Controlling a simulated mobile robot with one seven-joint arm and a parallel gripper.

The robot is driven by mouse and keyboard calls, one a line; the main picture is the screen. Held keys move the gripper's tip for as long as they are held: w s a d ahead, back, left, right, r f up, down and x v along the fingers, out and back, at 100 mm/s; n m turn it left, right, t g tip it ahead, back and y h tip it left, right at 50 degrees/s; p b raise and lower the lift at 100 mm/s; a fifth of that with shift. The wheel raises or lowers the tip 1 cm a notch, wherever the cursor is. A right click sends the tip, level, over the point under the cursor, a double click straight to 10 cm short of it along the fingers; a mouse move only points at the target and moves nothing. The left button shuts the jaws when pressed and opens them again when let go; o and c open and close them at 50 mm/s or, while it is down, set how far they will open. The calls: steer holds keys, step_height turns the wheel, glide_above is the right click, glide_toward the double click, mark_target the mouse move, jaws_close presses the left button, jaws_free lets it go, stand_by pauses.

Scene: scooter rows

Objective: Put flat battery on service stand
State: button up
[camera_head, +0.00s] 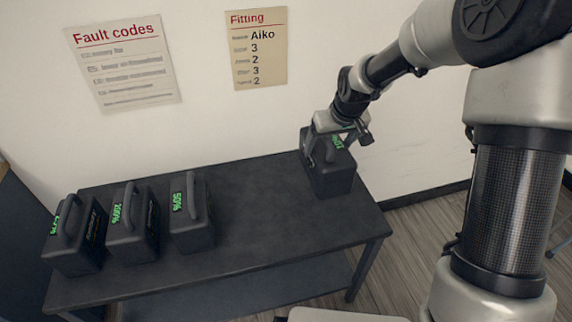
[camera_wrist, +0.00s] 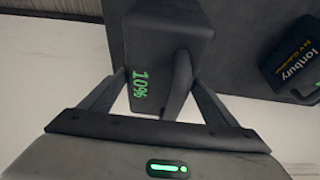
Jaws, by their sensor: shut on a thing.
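My gripper (camera_head: 334,140) is shut on the handle of a dark battery (camera_head: 332,177) at the right end of the dark table (camera_head: 255,215). In the wrist view the held battery (camera_wrist: 165,45) shows a green 10% reading, and its handle lies between the fingers (camera_wrist: 165,95). I cannot tell whether its base touches the table. Three similar batteries stand at the table's left end: a left one (camera_head: 75,245), a middle one (camera_head: 133,228) and a right one (camera_head: 192,222) reading 50%. No separate service stand is recognisable.
The table's middle is clear between the row and the held battery. A lower shelf (camera_head: 235,295) runs beneath. A white wall with a fault codes sheet (camera_head: 124,62) and a fitting sheet (camera_head: 257,50) is behind. Part of another battery (camera_wrist: 290,60) shows in the wrist view.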

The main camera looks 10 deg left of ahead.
steer(key=shift+w+f+b, duration=0.1)
steer(key=shift+f+b, duration=1.2)
steer(key=shift+f, duration=3.6)
